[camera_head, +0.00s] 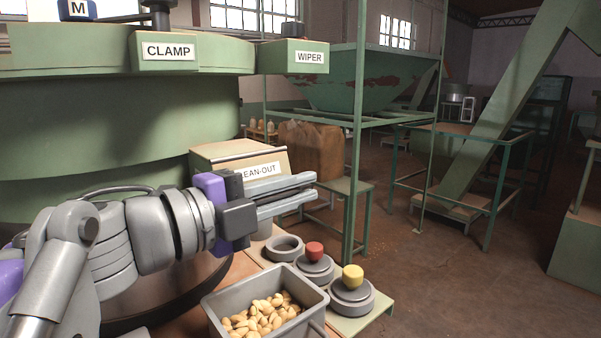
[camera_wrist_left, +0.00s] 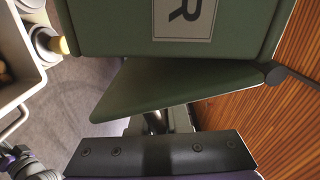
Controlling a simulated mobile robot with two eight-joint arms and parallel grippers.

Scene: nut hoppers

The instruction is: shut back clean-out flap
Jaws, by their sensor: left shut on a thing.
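The clean-out box (camera_head: 210,155) stands beside the green machine, its CLEAN-OUT label partly covered by my left gripper. My left gripper (camera_head: 316,192) is in front of that box, its two long grey fingers close together and pointing right. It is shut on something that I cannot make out. In the left wrist view, a slanted green plate (camera_wrist_left: 180,84) sits under a green box and covers the ends of the fingers. I cannot tell for sure whether this plate is the back clean-out flap. My right gripper is not in view.
A grey bin of nuts (camera_head: 222,312) stands below my left gripper. Beside it are a red knob (camera_head: 315,250) and a yellow knob (camera_head: 353,275) on round bases. The WIPER box (camera_head: 280,57) overhangs above. A green post (camera_head: 357,150) rises behind; open floor lies right.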

